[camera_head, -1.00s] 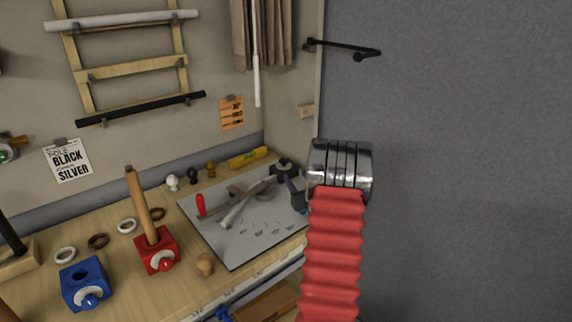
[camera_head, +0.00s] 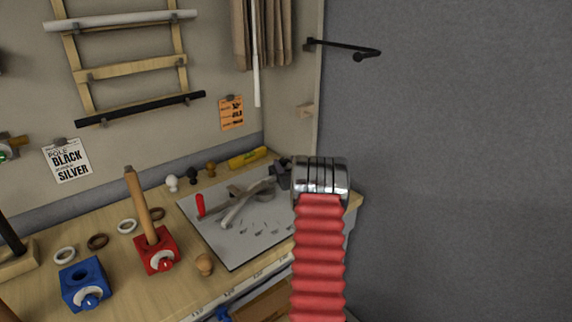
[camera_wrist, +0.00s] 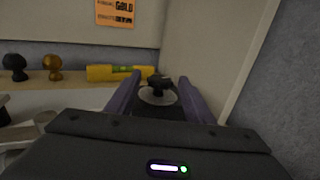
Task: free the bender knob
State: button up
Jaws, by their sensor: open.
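In the wrist view a black knob (camera_wrist: 159,84), which I take for the bender knob, stands over a pale round disc (camera_wrist: 157,96). My gripper (camera_wrist: 157,78) is open, with one dark purple-grey finger on each side of the knob. Gaps seem to show on both sides; whether a finger touches it I cannot tell. In the head view a dark piece (camera_head: 282,174) shows at the far right of the grey mat (camera_head: 235,252), partly hidden by my red-sleeved arm. I cannot tell there whether it is the bender or my gripper.
Metal tools and a red-handled tool (camera_head: 200,205) lie on the mat. A side wall (camera_wrist: 205,50) rises close on the right.

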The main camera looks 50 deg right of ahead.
jog(key=shift+w+d, duration=0.1)
jog(key=shift+c, duration=0.2)
jog(key=c, duration=1)
jog(key=shift+d+n+t+y, duration=0.15)
jog(key=shift+n+t+y, duration=0.3)
jog(key=shift+y, duration=0.25)
jog(key=shift+s+d+f+n+t+y, duration=0.1)
jog(key=shift+n+t+y, duration=0.15)
jog(key=shift+n+y, duration=0.35)
jog(key=shift+s+d+r+n+t+y, duration=0.15)
jog(key=shift+n+t+y, duration=0.15)
jog(key=shift+y, duration=0.45)
jog(key=shift+s+d+f+n+t+y, duration=0.1)
jog(key=shift+f+n+t+y, duration=0.1)
jog(key=shift+n+y, duration=0.4)
jog(key=shift+d+n+y, duration=0.1)
jog(key=shift+n+y, duration=0.35)
jog(key=shift+y, duration=0.4)
jog(key=shift+w+d+r+n+y, duration=0.15)
jog(key=shift+n+y, duration=0.65)
jog(key=shift+y, duration=0.45)
jog(key=shift+d+r+n+y, duration=0.15)
jog(key=shift+n+y, duration=0.65)
jog(key=shift+y, duration=0.45)
jog(key=o, duration=1)
jog(key=shift+f, duration=0.15)
jog(key=shift+o, duration=0.2)
